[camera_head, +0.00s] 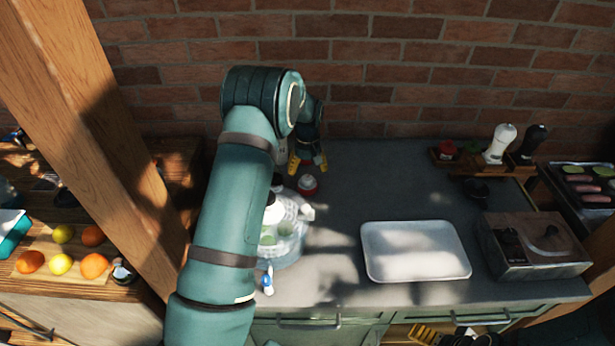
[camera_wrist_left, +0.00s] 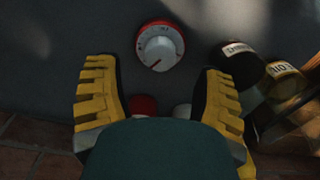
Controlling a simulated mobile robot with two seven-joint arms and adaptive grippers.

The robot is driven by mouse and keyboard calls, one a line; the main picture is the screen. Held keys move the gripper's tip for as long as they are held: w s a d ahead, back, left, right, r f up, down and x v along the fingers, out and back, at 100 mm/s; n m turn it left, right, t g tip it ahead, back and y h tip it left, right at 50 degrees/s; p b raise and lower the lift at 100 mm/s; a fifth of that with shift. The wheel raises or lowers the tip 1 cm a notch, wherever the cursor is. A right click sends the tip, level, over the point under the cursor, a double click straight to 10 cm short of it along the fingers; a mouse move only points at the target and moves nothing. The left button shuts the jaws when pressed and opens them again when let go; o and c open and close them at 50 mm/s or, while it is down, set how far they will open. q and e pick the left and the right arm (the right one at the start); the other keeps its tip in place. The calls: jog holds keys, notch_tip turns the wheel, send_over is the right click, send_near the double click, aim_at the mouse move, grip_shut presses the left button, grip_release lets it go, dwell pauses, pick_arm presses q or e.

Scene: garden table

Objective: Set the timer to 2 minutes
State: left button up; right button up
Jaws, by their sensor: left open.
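The timer (camera_head: 307,184) is a small round red and white thing on the grey counter, near the wall. In the left wrist view it is a white dial (camera_wrist_left: 160,46) with a red ring and a dark red mark at its lower left. My left gripper (camera_head: 308,163) is open and empty just behind the timer in the head view. Its yellow fingers (camera_wrist_left: 156,72) stand apart on either side in the wrist view, with the dial between and beyond their tips; no contact shows. Part of my right gripper (camera_head: 425,335), yellow and ribbed, shows at the bottom edge.
A glass dispenser (camera_head: 285,235) stands beside my left arm, partly hidden. The counter's middle is clear.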

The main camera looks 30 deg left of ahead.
aim_at(307, 177)
pick_arm(q)
notch_tip(307, 177, up, 8)
jog(key=shift+f, duration=0.15)
dwell(0.3)
jog(key=shift+n, duration=0.7)
notch_tip(307, 177, down, 12)
jog(key=shift+p, duration=1.15)
grip_shut()
